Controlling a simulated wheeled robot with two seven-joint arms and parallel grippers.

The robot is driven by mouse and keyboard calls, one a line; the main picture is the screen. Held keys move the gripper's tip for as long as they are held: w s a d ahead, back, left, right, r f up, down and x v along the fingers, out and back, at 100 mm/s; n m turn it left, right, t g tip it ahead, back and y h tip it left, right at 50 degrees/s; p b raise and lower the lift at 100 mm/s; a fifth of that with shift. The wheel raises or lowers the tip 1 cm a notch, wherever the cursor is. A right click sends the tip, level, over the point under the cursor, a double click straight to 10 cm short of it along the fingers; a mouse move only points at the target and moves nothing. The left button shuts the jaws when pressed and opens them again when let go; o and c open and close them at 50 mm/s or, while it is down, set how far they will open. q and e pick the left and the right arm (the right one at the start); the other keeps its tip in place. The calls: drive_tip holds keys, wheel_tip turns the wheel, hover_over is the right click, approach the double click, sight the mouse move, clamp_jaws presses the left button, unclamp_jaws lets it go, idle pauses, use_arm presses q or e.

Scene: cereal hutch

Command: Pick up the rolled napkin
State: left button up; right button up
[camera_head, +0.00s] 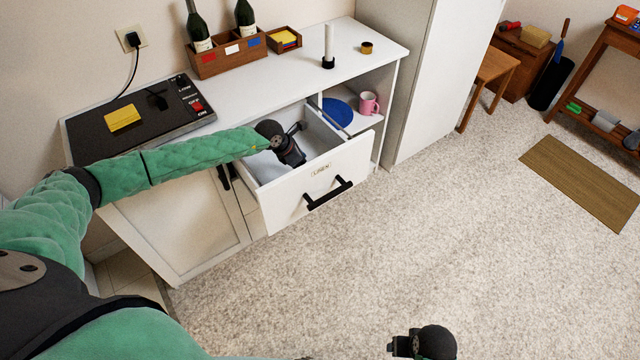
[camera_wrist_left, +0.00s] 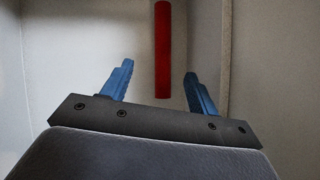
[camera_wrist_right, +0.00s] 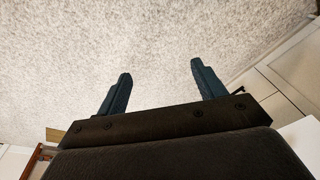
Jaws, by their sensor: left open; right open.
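A red rolled napkin (camera_wrist_left: 163,50) lies on the light drawer floor in the left wrist view, running up and down the picture. My left gripper (camera_wrist_left: 158,85) is open, with the near end of the roll showing between its two blue fingers, closer to the right one. I cannot tell how far above the roll the fingers are. In the head view my left gripper (camera_head: 292,152) reaches down into the open drawer labelled LINEN (camera_head: 320,190), and the napkin is hidden there. My right gripper (camera_wrist_right: 160,85) is open and empty above the carpet.
The drawer walls stand close around my left gripper. A pink mug (camera_head: 369,103) and blue plate (camera_head: 338,111) sit in the open shelf to the right. A candle (camera_head: 329,45), a bottle crate (camera_head: 228,56) and a black hob (camera_head: 137,122) stand on the counter. The carpet in front is clear.

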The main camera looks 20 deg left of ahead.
use_arm(q)
drive_tip(key=shift+d+f+b, duration=0.1)
drive_tip(key=shift+f+b, duration=0.25)
drive_tip(key=shift+f, duration=0.5)
drive_tip(key=shift+p+x, duration=0.4)
drive_tip(key=shift+x, duration=0.85)
drive_tip(key=p+x, duration=0.2)
drive_tip(key=x, duration=0.2)
drive_tip(key=shift+s+d+f, duration=0.15)
drive_tip(key=shift+d+f, duration=0.05)
drive_tip(key=shift+d, duration=0.05)
drive_tip(key=shift+d+f, duration=0.1)
drive_tip(key=shift+f, duration=0.2)
use_arm(e)
wheel_tip(320, 180, down, 8)
drive_tip(key=shift+s+d, duration=0.3)
use_arm(q)
drive_tip(key=c, duration=1.2)
